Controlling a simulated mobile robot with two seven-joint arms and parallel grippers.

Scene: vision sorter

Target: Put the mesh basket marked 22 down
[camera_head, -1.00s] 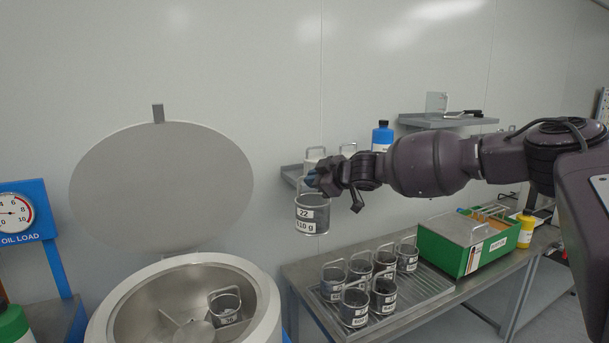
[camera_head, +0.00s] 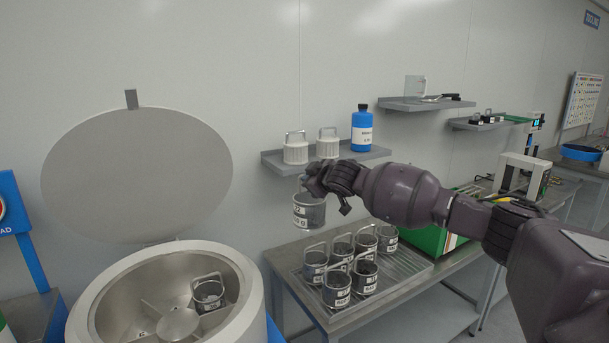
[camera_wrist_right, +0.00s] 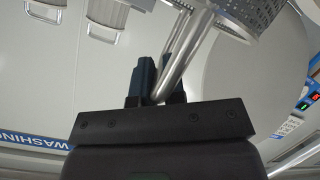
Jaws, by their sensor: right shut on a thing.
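The mesh basket marked 22 (camera_head: 308,212) hangs from my right gripper (camera_head: 314,184) in the head view, in the air between the open round drum and the tray of baskets. Its label is partly blurred. In the right wrist view my right gripper (camera_wrist_right: 158,80) is shut on the basket's wire handle (camera_wrist_right: 186,55), and the basket's perforated body (camera_wrist_right: 250,14) shows at the top. The drum (camera_head: 252,300) stands at the lower left with its lid (camera_head: 135,170) raised, and one basket (camera_head: 208,294) sits inside it. My left gripper is not in view.
Several similar baskets (camera_head: 337,286) stand on a ribbed tray (camera_head: 405,279) on the metal table. A wall shelf (camera_head: 275,165) behind holds two white lidded containers (camera_head: 296,150) and a blue bottle (camera_head: 361,130). A green box (camera_head: 428,240) stands farther right.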

